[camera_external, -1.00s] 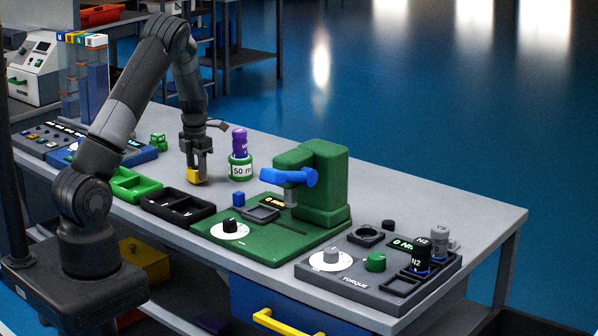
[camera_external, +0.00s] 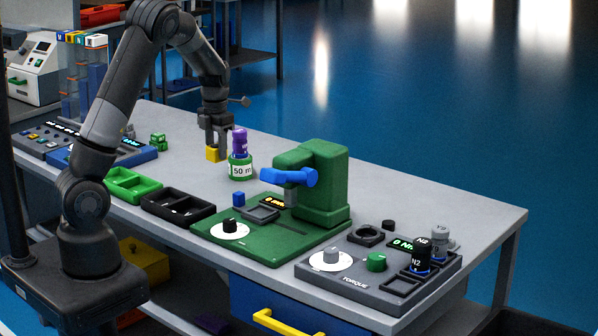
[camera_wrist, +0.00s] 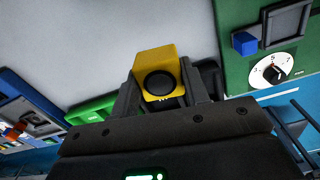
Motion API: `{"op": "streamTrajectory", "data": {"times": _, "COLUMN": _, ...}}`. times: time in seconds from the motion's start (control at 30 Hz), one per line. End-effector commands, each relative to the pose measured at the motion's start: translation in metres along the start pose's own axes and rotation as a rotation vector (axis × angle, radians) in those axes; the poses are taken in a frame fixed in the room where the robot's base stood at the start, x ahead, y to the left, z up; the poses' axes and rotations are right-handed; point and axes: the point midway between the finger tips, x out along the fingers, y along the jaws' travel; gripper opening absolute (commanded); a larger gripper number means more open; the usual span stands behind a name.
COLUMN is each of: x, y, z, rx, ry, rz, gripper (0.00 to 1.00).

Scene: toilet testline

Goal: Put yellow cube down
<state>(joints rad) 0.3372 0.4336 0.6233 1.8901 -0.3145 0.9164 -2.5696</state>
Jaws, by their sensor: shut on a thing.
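The yellow cube (camera_external: 213,154) is held between the fingers of my gripper (camera_external: 214,143), above the grey table top. In the external view it appears just left of the green container labelled "50 m" with a purple piece on top. In the wrist view the yellow cube (camera_wrist: 158,72) sits between the fingers of my gripper (camera_wrist: 160,85), with a dark round spot on its near face. Whether its underside touches the table is hard to tell, but it looks raised.
The "50 m" container (camera_external: 240,168) stands close by on the right. A green tray (camera_external: 132,186) and a black tray (camera_external: 178,206) lie along the front edge. A green press (camera_external: 312,185) and a small blue cube (camera_external: 239,199) are further right. The table behind the trays is mostly clear.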

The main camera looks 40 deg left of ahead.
Motion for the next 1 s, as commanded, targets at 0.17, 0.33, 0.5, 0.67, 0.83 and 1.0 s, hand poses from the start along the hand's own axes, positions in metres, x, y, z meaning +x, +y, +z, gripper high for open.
{"op": "streamTrajectory", "data": {"times": 0.17, "x": -0.005, "y": -0.001, "z": 0.0, "rx": 0.001, "ry": -0.002, "rz": 0.0, "gripper": 0.17}}
{"op": "streamTrajectory", "data": {"times": 0.33, "x": -0.045, "y": -0.001, "z": 0.002, "rx": 0.003, "ry": -0.008, "rz": 0.001, "gripper": 0.17}}
{"op": "streamTrajectory", "data": {"times": 0.5, "x": -0.101, "y": -0.001, "z": 0.001, "rx": 0.002, "ry": -0.006, "rz": 0.0, "gripper": 0.17}}
{"op": "streamTrajectory", "data": {"times": 0.67, "x": -0.141, "y": 0.0, "z": 0.001, "rx": 0.001, "ry": -0.004, "rz": 0.0, "gripper": 0.17}}
{"op": "streamTrajectory", "data": {"times": 0.83, "x": -0.173, "y": 0.0, "z": 0.0, "rx": 0.001, "ry": -0.004, "rz": 0.002, "gripper": 0.17}}
{"op": "streamTrajectory", "data": {"times": 1.0, "x": -0.17, "y": -0.033, "z": 0.016, "rx": 0.09, "ry": 0.001, "rz": 0.001, "gripper": 0.17}}
